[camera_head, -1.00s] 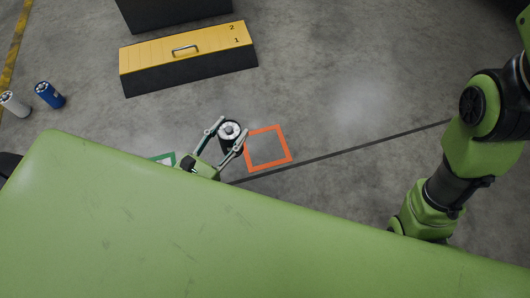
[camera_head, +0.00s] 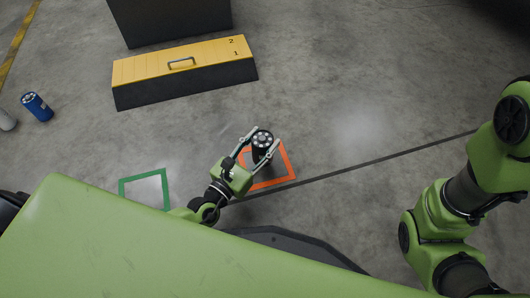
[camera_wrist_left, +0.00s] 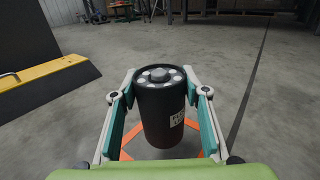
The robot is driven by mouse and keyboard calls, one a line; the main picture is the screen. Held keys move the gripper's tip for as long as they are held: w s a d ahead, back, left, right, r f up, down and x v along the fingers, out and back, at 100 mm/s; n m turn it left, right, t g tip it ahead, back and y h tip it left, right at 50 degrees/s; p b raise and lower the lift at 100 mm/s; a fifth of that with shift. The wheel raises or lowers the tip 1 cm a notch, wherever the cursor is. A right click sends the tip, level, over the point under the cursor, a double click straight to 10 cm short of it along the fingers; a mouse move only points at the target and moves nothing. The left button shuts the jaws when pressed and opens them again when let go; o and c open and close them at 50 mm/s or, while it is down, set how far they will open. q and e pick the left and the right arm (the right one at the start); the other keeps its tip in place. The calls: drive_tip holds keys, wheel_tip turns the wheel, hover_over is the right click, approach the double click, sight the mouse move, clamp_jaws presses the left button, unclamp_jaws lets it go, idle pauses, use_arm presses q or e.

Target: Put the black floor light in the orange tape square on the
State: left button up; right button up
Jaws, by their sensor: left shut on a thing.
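The black floor light (camera_head: 262,147) is a dark cylinder with a pale-dotted top. My left gripper (camera_head: 260,150) is shut on it, one finger on each side. In the left wrist view the light (camera_wrist_left: 160,110) stands upright between the two fingers (camera_wrist_left: 160,105). The orange tape square (camera_head: 285,165) is on the floor under and around the light in the head view. Parts of its orange tape (camera_wrist_left: 126,134) show behind the light in the left wrist view. I cannot tell whether the light's base touches the floor. My right gripper is not in view.
A green tape square (camera_head: 145,177) lies left of the gripper. A blue light (camera_head: 37,107) and a whitish light (camera_head: 6,121) stand at the far left. A yellow-topped box (camera_head: 185,72) with a handle is behind. Floor right of the orange square is clear.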

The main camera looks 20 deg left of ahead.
use_arm(q)
drive_tip(key=shift+w+d+f, duration=0.1)
drive_tip(key=shift+w+f, duration=0.15)
drive_tip(key=shift+w, duration=0.05)
drive_tip(key=shift+w+d+f+b, duration=0.1)
drive_tip(key=shift+w+f+b, duration=0.05)
drive_tip(key=shift+f+b, duration=0.7)
drive_tip(key=shift+w+d+f+b, duration=0.1)
drive_tip(key=shift+w+f+b, duration=0.05)
drive_tip(key=shift+f+b, duration=0.7)
drive_tip(key=shift+f, duration=0.15)
drive_tip(key=shift+f, duration=0.15)
drive_tip(key=o, duration=1.6)
